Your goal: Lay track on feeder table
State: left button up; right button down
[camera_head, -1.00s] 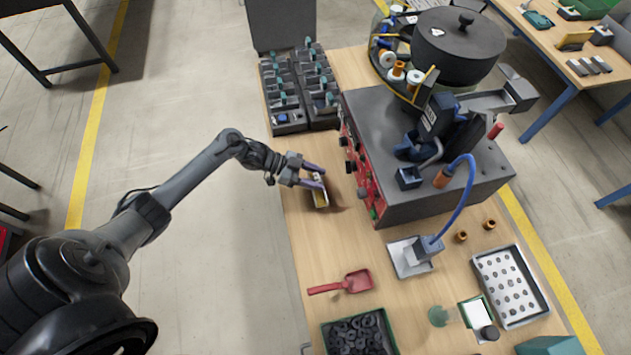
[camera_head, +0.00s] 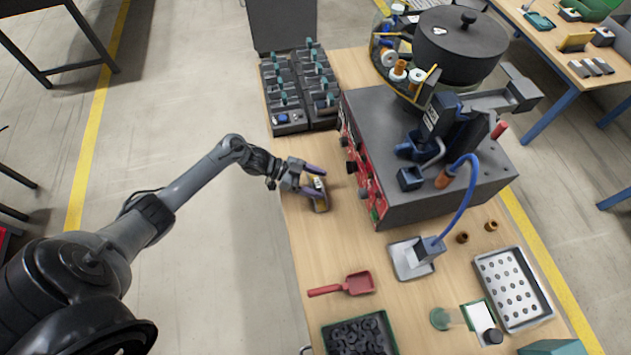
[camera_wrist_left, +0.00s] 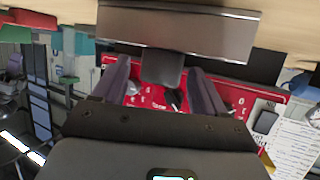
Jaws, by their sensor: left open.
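The track (camera_head: 320,205) looks like a short grey-brown piece on the wooden feeder table (camera_head: 303,235), left of the feeder's control box. My left gripper (camera_head: 322,181) is at the track, with its two purple fingers apart. In the left wrist view the track is a smooth metallic bar (camera_wrist_left: 185,32) across the top. A dark block (camera_wrist_left: 162,66) below the bar sits between the open fingers, with gaps at both sides. The fingers partly hide the track in the head view. My right gripper does not show.
The grey control box (camera_head: 440,195) with a red front stands close right of the gripper. Trays of teal-handled parts (camera_head: 290,118) are behind. A red scoop (camera_head: 358,283), a bin of black rings (camera_head: 358,335) and a perforated tray (camera_head: 510,285) lie nearer. Bare tabletop surrounds the scoop.

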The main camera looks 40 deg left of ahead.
pick_arm(q)
jog(key=shift+r, duration=0.15)
jog(key=p+v, duration=0.1)
jog(key=v, duration=1.1)
dwell(0.3)
